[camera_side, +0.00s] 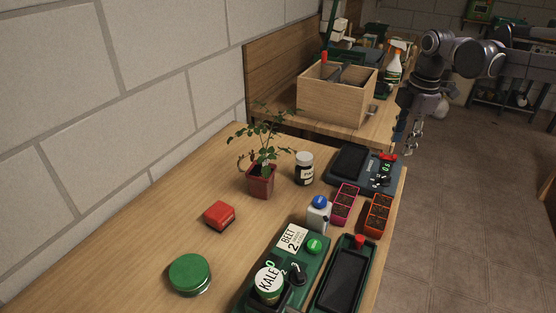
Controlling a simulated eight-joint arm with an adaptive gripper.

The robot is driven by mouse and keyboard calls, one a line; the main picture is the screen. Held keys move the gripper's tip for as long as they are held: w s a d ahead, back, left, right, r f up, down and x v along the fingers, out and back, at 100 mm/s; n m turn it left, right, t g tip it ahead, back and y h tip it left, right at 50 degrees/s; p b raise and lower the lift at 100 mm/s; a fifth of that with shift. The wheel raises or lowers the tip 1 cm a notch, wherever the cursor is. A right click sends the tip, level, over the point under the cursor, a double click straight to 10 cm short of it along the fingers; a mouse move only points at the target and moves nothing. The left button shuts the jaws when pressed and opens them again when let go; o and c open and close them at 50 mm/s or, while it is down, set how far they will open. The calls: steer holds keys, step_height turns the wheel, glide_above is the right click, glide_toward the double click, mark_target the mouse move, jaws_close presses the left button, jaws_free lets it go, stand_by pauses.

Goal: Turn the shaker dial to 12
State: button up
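A green unit (318,258) stands at the front edge of the table. A dark knob (298,275) on it may be the dial, but its setting is too small to read. A dark grey device (349,160) with a small lit display (386,171) and a red part on top stands farther back on the right. I cannot tell for sure which one is the shaker. My gripper (411,149) hangs in the air beyond the table's right edge, fingers down, apart from both devices. It looks empty, but its finger gap is unclear.
A jar labelled KALE (268,286) and a BEET card (291,239) are at the green unit. A dark tray (344,280), seedling trays (343,205) (378,215), a white bottle (317,216), a dark jar (304,169) and a potted plant (261,182) crowd nearby.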

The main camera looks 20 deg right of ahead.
mark_target(384, 177)
steer(key=w+f+n, duration=0.1)
steer(key=f, duration=0.3)
steer(key=w+f, duration=0.1)
steer(key=f, duration=0.3)
steer(key=f+n+g, duration=0.1)
steer(key=f, duration=0.3)
steer(key=shift+w+f+n, duration=0.3)
steer(key=shift+w+f, duration=0.1)
steer(key=shift+c, duration=0.3)
jaws_close()
